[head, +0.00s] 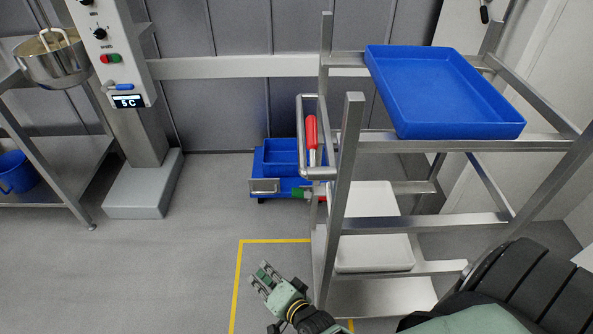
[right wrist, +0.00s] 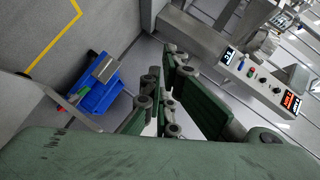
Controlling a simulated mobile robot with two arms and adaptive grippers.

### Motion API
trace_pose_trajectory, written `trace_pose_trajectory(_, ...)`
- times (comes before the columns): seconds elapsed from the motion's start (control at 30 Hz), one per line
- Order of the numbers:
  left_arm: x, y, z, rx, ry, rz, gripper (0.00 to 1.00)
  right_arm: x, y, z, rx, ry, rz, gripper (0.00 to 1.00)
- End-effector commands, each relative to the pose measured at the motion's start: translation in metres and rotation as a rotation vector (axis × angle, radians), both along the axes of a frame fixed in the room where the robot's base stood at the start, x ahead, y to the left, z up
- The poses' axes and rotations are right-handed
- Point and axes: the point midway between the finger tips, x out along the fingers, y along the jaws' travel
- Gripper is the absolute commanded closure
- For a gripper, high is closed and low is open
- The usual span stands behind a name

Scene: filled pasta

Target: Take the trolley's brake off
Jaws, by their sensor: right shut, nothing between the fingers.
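The trolley (head: 355,140) is a tall steel frame rack at the right of the head view. A lever with a red grip (head: 311,131) stands about upright at its left side, beside a bent steel handle (head: 301,130). Lower down are a small green mark (head: 297,193) and a bit of red; the lever's lower end is partly hidden by the handle. My right gripper (head: 262,275) is shut and empty, low over the floor, left of the trolley's near post and well apart from the lever. The lever is not clear in the right wrist view. My left gripper is out of view.
A blue tray (head: 440,90) lies on the trolley's top and white trays (head: 370,235) sit lower. A blue crate on a wheeled base (head: 282,156) stands behind the handle. A mixer (head: 128,75) stands left. Yellow lines (head: 238,275) mark the floor; floor at left is clear.

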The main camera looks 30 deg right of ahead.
Motion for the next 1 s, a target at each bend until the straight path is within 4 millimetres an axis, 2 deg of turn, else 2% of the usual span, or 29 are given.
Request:
trace_pose_trajectory(0.03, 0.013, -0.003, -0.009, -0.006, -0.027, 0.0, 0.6, 0.018, 0.0, 0.009, 0.095, -0.077, -0.04, 1.0)
trace_pose_trajectory(0.2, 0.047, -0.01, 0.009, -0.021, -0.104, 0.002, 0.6, 0.055, -0.006, 0.082, 0.448, -0.314, -0.142, 1.0)
trace_pose_trajectory(0.37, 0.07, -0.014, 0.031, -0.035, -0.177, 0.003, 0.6, 0.065, -0.021, 0.15, 0.802, -0.531, -0.18, 1.0)
trace_pose_trajectory(0.53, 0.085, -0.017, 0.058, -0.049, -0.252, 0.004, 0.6, 0.051, -0.044, 0.214, 1.191, -0.745, -0.158, 1.0)
trace_pose_trajectory(0.7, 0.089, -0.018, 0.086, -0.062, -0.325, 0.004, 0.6, 0.02, -0.073, 0.264, 1.567, -0.931, -0.074, 1.0)
trace_pose_trajectory(0.83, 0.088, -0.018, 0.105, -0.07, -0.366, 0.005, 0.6, -0.005, -0.091, 0.287, 1.784, -1.026, 0.002, 1.0)
trace_pose_trajectory(1.0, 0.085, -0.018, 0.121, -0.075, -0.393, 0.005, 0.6, -0.023, -0.104, 0.302, 1.934, -1.082, 0.067, 1.0)
